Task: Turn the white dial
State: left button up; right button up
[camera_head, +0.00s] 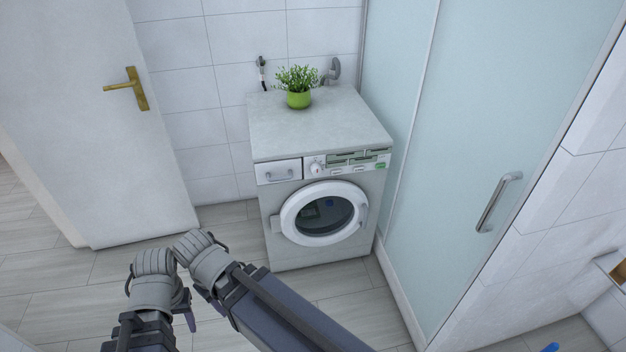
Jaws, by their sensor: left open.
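The white dial (315,168) is a small round knob on the control panel of the washing machine (258,205), to the right of the detergent drawer (278,171). My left gripper (154,266) is open, low in the picture over the floor, well to the left of the machine and apart from the dial. My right gripper (194,244) is close beside it, its arm reaching in from the lower right. Its fingers overlap in the view, so I cannot tell if it is open or shut. Nothing covers the dial.
A green potted plant (299,98) stands on the machine's top. The round door (290,222) is shut. A glass shower panel (480,120) with a handle (498,202) rises at the right. A white door (70,120) stands at the left. Floor in front of the machine is clear.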

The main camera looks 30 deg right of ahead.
aim_at(316, 168)
jog(key=u, duration=2.35)
jog(key=k, duration=0.55)
